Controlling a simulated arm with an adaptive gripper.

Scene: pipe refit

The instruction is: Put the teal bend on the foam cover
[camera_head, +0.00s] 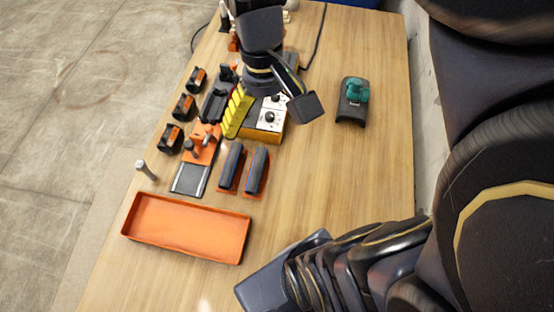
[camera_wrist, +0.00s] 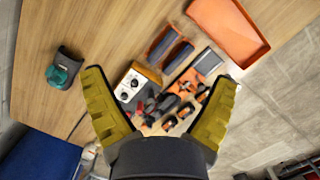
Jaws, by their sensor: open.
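The teal bend (camera_head: 356,88) is on the right side of the table, at the far end of a dark, rounded block that looks like the foam cover (camera_head: 350,114). It appears to rest on that block, though the exact contact is hard to tell. In the wrist view the teal bend (camera_wrist: 60,74) and the dark cover (camera_wrist: 68,54) are at the left, outside my fingers. My gripper (camera_head: 270,108) is open and empty, above the middle of the table and left of the bend. Its yellow ribbed fingers are spread wide in the wrist view (camera_wrist: 162,78).
A yellow box with white panel and knobs (camera_head: 269,118) is beneath my gripper. Two dark-and-orange blocks (camera_head: 257,171), several black-and-orange clamps (camera_head: 184,106) and an orange tray (camera_head: 187,229) are on the left. Bare wood surrounds the cover.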

